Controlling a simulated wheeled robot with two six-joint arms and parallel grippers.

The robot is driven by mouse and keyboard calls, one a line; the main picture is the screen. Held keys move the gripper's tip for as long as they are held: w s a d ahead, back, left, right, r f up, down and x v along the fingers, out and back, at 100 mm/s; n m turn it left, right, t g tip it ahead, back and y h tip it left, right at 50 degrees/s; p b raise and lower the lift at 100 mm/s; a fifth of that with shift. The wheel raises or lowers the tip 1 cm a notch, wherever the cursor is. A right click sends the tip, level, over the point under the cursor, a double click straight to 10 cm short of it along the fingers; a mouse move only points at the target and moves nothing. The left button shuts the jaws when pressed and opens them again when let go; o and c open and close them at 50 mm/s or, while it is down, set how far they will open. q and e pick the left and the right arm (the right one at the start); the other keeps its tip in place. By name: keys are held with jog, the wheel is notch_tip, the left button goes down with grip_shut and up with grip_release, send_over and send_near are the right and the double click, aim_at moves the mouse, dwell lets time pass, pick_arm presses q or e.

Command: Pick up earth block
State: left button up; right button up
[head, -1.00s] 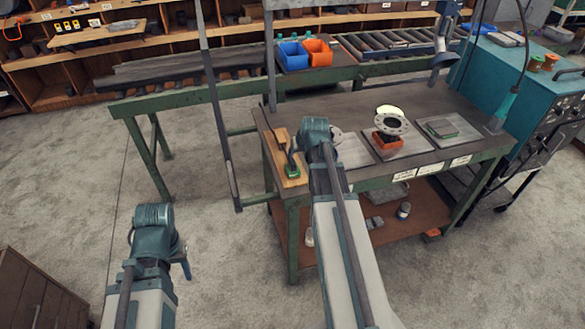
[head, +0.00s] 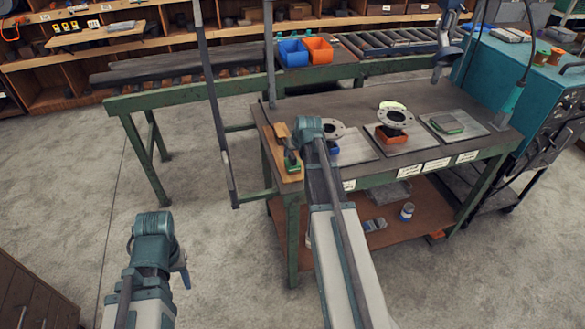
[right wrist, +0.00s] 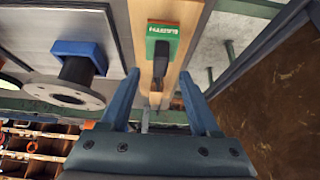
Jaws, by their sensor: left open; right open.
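The earth block is a green block (head: 292,164) with lettering, lying on a narrow wooden board at the left end of the workbench. In the right wrist view the green block (right wrist: 163,38) lies beyond my fingertips, with a dark part extending from it towards the gripper. My right gripper (right wrist: 160,88) is open and empty, its two blue fingers apart either side of the board's line. In the head view my right wrist is just right of the block and its fingers are hidden. My left gripper (head: 184,272) hangs over the floor at lower left, away from the bench.
A flanged pipe (right wrist: 78,88) stands at a blue block (right wrist: 75,50) on a grey plate beside the board. Another flanged pipe (head: 396,116) sits on an orange block. A green-topped item (head: 446,124) lies on a right-hand plate. Blue (head: 292,54) and orange (head: 319,52) bins stand behind.

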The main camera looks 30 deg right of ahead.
aim_at(293, 155)
jog(key=b+x, duration=0.4)
jog(key=x, duration=0.1)
jog(key=shift+w+f, duration=0.15)
grip_shut()
